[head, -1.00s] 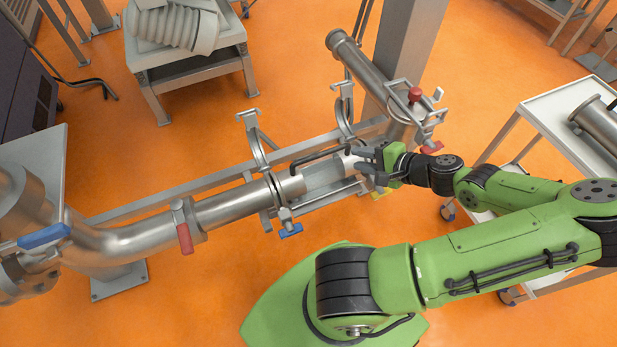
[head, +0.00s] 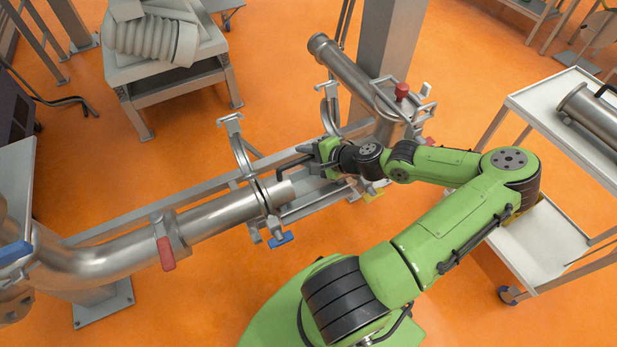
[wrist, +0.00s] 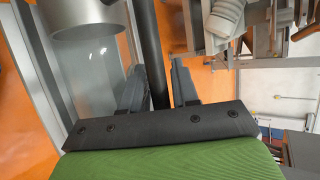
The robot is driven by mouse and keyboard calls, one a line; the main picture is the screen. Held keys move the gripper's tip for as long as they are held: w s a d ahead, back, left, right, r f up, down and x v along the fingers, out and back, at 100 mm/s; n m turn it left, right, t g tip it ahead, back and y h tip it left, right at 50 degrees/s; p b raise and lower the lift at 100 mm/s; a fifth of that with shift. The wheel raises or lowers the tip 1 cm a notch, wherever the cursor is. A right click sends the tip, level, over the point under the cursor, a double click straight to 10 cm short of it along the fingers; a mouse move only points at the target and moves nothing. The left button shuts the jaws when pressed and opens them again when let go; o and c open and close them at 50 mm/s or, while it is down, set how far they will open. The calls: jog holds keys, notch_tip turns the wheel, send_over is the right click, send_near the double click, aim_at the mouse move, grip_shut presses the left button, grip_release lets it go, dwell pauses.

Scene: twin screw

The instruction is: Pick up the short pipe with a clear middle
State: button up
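The short pipe with a clear middle (head: 314,188) lies in the pipe line between two open hinged clamps, with a metal end (head: 282,193) at its left. A black bar handle (head: 290,161) runs along it. My gripper (head: 322,152) is over the pipe's right part and hides some of it. In the wrist view, the clear middle (wrist: 95,75) and a metal end (wrist: 82,18) show at the left. The black handle (wrist: 149,45) passes between my gripper's two fingers (wrist: 160,85). A narrow gap shows between the handle and the right finger.
The left clamp (head: 238,150) and right clamp (head: 327,106) stand open upward. A long metal pipe (head: 215,218) with a red handle (head: 166,254) runs left. A grey post (head: 388,50) stands behind. A white cart (head: 570,95) with another pipe is at the right.

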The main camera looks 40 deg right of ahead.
grip_shut()
dwell(1.2)
jog(key=shift+r, duration=0.1)
